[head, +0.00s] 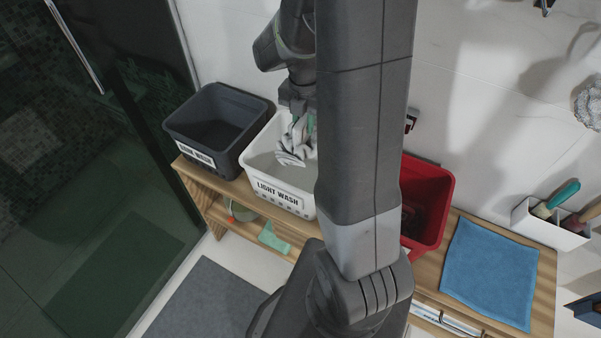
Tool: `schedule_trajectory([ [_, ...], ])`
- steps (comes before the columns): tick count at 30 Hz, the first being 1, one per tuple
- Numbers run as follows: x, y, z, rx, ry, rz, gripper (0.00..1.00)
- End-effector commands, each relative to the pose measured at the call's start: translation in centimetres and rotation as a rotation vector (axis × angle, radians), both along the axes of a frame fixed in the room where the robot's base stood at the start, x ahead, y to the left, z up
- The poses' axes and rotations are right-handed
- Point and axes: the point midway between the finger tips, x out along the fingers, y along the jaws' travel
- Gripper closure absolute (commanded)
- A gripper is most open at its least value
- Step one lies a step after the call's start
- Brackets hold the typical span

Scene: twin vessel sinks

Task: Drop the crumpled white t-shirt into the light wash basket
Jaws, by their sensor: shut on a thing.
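The crumpled cloth (291,151) is white with grey or dark patches and hangs from my gripper (298,112). My gripper is shut on it, and its fingertips are partly hidden by the cloth. The cloth is over the white light wash basket (282,196), which has a "LIGHT WASH" label on its front. The cloth's lower end appears at or just above the basket's opening; I cannot tell whether it is below the rim. My arm hides the basket's right side.
A dark grey basket (219,122) with a partly readable label stands left of the light basket. A red basket (428,206) stands to the right, partly behind my arm. A folded blue towel (489,274) lies on the wooden bench (547,290). A glass door (75,200) is at left.

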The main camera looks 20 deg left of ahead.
Motion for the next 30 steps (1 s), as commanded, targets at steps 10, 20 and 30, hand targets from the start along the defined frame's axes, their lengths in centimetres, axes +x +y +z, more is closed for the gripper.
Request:
schedule_trajectory([
  [10,0.0,0.0,-4.1,0.0,0.0,0.0,1.0],
  [20,0.0,0.0,-4.1,0.0,0.0,0.0,0.73],
  [30,0.0,0.0,-4.1,0.0,0.0,0.0,0.53],
])
